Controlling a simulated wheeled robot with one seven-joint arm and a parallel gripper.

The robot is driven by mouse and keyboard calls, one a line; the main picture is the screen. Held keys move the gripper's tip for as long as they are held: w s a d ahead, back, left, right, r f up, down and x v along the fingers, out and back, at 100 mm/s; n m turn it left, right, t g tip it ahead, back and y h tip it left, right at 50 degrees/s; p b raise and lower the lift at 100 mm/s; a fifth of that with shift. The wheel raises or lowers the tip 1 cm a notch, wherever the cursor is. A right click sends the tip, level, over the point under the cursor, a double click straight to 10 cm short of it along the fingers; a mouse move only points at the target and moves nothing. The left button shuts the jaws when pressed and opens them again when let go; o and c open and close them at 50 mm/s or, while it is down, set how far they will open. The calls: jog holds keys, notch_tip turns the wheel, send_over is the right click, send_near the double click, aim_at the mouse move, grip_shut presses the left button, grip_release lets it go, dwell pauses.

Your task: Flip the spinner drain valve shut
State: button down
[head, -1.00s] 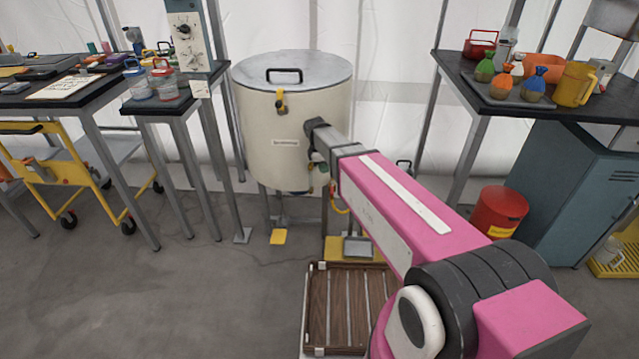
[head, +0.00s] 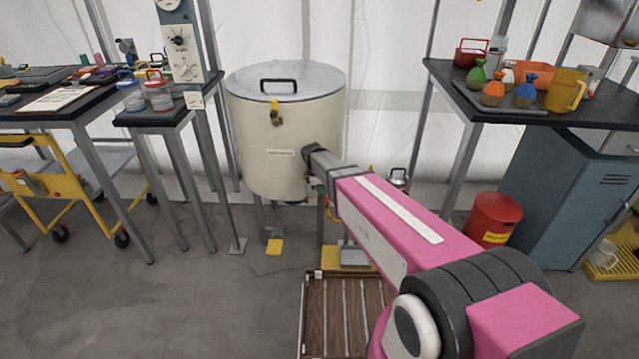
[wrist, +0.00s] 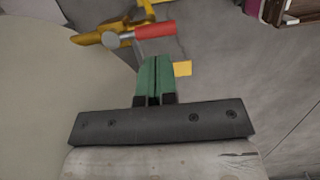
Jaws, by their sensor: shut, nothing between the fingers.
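The spinner is the cream drum (head: 262,145) with a grey lid, standing on legs in the head view. Its drain valve (wrist: 90,38) shows in the wrist view as a brass body with a round grey pivot and a red lever handle (wrist: 155,31). The handle points right across the picture. My gripper (wrist: 156,58) has green fingers pressed together, with nothing between them. The fingertips appear just below the red handle in the wrist view; I cannot tell whether they touch it. In the head view my arm hides most of the valve area.
A slatted wooden tray (head: 345,305) lies on the floor before the drum. Black-topped tables (head: 75,105) stand left, one beside the drum. A table (head: 500,105) with bags and a yellow jug stands right, near a red bin (head: 493,218) and a blue cabinet (head: 565,195).

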jog(key=shift+d+f, duration=0.15)
jog(key=shift+f, duration=0.6)
jog(key=shift+d+f, duration=0.15)
jog(key=shift+f, duration=0.6)
jog(key=shift+s+d+n, duration=0.15)
jog(key=shift+d+n, duration=0.3)
jog(key=shift+n, duration=0.25)
